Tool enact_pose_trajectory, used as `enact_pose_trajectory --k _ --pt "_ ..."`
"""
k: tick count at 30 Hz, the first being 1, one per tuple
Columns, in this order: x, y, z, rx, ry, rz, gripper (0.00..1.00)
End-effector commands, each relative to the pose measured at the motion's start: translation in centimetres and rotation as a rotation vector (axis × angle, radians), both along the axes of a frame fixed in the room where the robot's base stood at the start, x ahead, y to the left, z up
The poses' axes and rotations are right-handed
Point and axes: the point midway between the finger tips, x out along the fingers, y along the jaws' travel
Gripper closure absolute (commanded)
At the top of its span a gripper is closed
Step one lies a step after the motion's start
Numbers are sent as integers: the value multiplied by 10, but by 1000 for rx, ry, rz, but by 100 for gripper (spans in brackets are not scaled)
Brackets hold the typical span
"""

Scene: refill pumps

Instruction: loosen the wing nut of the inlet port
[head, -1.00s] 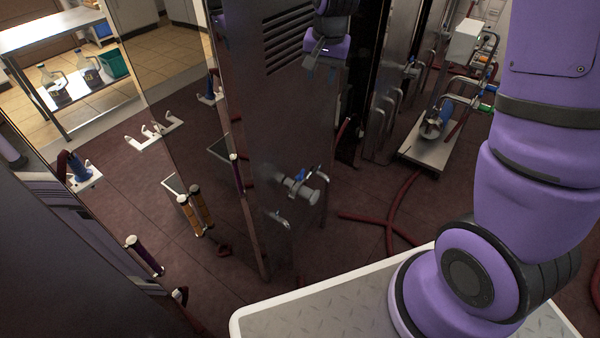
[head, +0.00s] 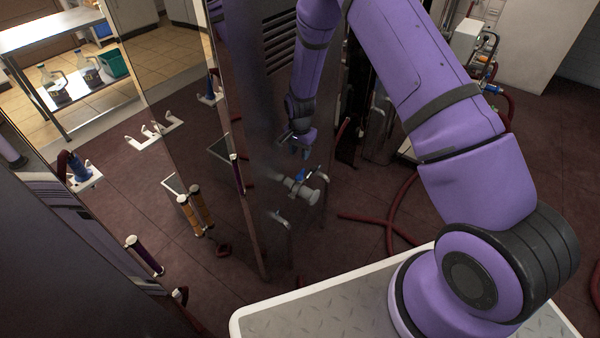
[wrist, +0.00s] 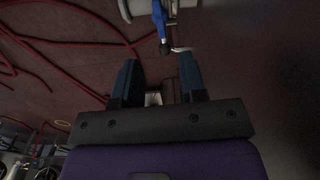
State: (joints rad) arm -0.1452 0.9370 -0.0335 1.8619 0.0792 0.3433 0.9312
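The inlet port looks to be the grey metal pipe fitting (head: 306,191) low on the tall steel cabinet in the head view. A blue lever (head: 300,175) stands on it. In the wrist view the fitting (wrist: 180,4) is at the top edge, with the blue lever (wrist: 160,20) ending in a dark tip. A small silver piece (wrist: 180,49) shows beside that tip; I cannot tell whether it is the wing nut. My gripper (head: 304,150) is just above the fitting. In the wrist view my gripper (wrist: 159,65) has its fingers apart and nothing gripped between them.
The steel cabinet (head: 262,150) stands close beside my arm. Dark red hoses (head: 395,215) lie on the floor to the right. Bent metal handles (head: 282,225) stick out below the fitting. A shelf table (head: 50,45) with bottles is at far left.

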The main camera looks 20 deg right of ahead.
Motion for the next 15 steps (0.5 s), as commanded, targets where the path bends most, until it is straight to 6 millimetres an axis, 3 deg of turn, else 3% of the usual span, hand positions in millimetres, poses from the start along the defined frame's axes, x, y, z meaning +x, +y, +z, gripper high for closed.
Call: enact_pose_trajectory --k 15 --pt "-1 0 -80 0 3 1 62"
